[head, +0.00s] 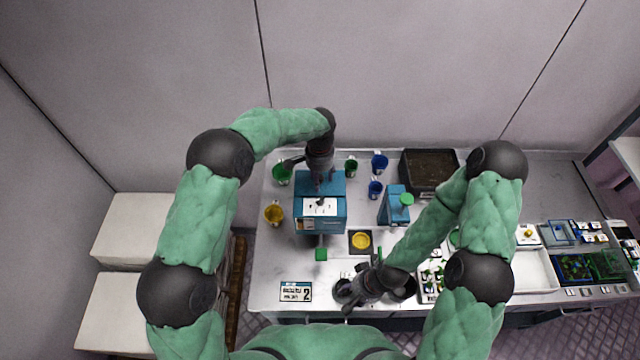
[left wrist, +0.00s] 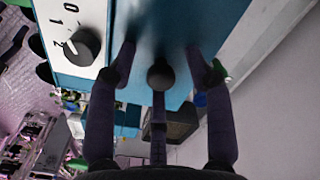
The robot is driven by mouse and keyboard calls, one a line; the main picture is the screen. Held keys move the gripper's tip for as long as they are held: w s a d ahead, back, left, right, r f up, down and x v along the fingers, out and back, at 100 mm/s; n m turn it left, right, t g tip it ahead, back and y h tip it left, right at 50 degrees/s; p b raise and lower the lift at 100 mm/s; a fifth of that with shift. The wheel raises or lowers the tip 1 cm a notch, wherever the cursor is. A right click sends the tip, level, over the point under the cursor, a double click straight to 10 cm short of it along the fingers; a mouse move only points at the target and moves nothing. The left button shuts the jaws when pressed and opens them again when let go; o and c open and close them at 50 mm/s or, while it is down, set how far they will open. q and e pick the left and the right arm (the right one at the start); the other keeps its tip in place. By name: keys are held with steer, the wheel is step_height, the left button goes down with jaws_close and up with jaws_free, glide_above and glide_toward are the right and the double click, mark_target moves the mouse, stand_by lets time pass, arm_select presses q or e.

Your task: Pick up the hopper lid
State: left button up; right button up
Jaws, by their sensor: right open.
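A blue machine (head: 320,215) with a white dial panel stands at the back left of the table. Its blue top (head: 333,183), where the hopper lid lies, is partly covered by my left gripper (head: 320,184). In the left wrist view my left gripper (left wrist: 162,62) has its fingers spread over the blue top (left wrist: 180,30). My right gripper (head: 352,300) is open, low over the table's front, by dark round bowls.
Green (head: 282,174), yellow (head: 274,214) and blue (head: 380,163) cups stand around the machine. A smaller blue device (head: 393,206) and a dark soil tray (head: 430,172) are to its right. A number card (head: 296,291) lies front left. Trays fill the right side.

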arm_select(q)
jaws_close()
steer(key=shift+r, duration=0.1)
